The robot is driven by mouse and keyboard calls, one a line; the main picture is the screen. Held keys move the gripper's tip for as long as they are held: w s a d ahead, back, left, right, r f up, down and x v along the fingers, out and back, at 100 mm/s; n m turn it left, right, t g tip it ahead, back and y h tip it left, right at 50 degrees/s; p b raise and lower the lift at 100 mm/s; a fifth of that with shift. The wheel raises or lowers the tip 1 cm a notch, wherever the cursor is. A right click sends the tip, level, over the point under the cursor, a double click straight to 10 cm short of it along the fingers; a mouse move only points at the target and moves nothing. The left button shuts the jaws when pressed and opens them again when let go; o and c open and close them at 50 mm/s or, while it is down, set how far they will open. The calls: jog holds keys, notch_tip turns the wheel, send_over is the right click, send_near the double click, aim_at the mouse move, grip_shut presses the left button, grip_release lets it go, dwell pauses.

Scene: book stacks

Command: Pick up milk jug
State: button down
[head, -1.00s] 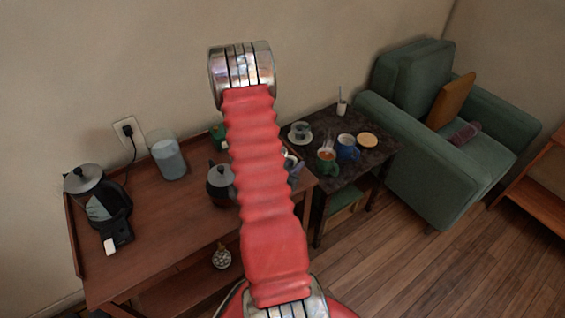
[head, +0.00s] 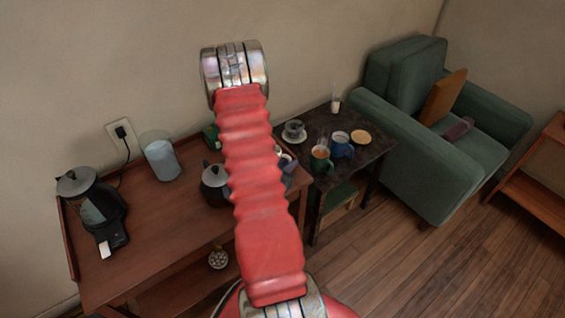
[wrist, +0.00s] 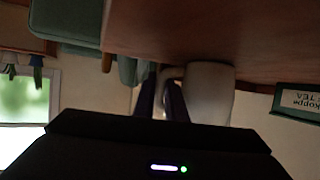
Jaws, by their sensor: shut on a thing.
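The milk jug (wrist: 210,92) shows as a pale, rounded vessel in the wrist view, which looks upside down. My gripper (wrist: 162,90) has its dark fingers at the jug's handle side, shut on the jug. The jug's body is to the right of the fingers. It seems to be at or very near the wooden tabletop; I cannot tell whether they touch. In the head view my red arm hides most of the jug and gripper; only small pale and purple-grey parts show at its right edge.
The wooden table (head: 165,225) also holds a kettle (head: 90,200), a translucent container (head: 160,158), a dark teapot (head: 213,182) and a green tea box (wrist: 300,102). A dark side table (head: 335,175) with mugs stands right, beside a green armchair (head: 420,150).

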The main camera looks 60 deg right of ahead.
jog(key=shift+r, duration=0.3)
jog(key=shift+r, duration=4.65)
jog(key=shift+s, duration=0.1)
